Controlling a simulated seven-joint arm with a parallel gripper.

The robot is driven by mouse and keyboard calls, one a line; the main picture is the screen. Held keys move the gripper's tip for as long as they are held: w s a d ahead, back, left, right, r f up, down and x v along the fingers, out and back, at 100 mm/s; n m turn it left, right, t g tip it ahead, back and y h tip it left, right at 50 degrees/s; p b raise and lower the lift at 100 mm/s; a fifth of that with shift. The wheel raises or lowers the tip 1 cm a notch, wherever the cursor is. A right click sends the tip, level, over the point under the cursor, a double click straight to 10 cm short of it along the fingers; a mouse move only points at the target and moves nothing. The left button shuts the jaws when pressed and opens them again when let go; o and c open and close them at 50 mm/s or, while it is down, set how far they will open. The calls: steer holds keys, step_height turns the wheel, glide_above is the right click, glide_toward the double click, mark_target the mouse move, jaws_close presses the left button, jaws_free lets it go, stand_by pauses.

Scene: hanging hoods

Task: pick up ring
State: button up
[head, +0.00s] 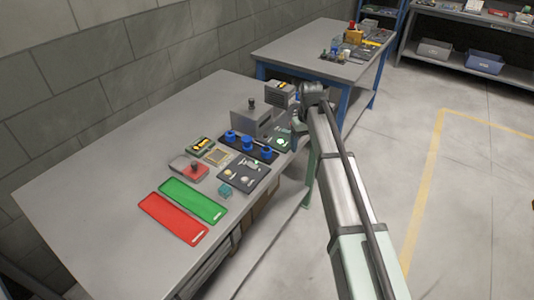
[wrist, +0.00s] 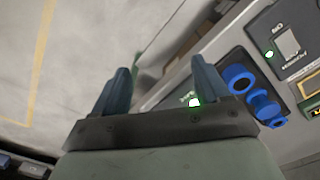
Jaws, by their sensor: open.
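Several blue ring-like pieces (head: 247,143) stand in a row on a black tray (head: 225,144) on the near workbench. I cannot tell which one is the ring of the task. In the wrist view they show as blue round pieces (wrist: 238,78) to the right of my fingers; the uppermost has a dark hole in its middle. My gripper (wrist: 158,72) is open, with two blue-grey fingers apart and nothing between them but floor and the bench edge. In the head view my fingers cannot be made out clearly at the end of my arm, beyond the tray at the bench's right edge.
The near bench (head: 105,190) carries a green tray (head: 193,200), a red tray (head: 172,218), a grey block with a black knob (head: 250,120) and a dark panel (head: 243,174). Its left part is clear. A second bench (head: 290,50) stands behind.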

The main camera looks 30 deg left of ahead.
steer(key=s+a+r+n, duration=0.2)
steer(key=s+a+r, duration=0.2)
steer(key=a+r, duration=0.7)
glide_above(266, 147)
steer(key=s+d, duration=0.1)
step_height(266, 147, down, 10)
steer(key=shift+d+r, duration=0.1)
steer(key=shift+a+f, duration=0.2)
steer(key=shift+f, duration=2.75)
steer(key=shift+c, duration=0.4)
steer(key=c, duration=1.1)
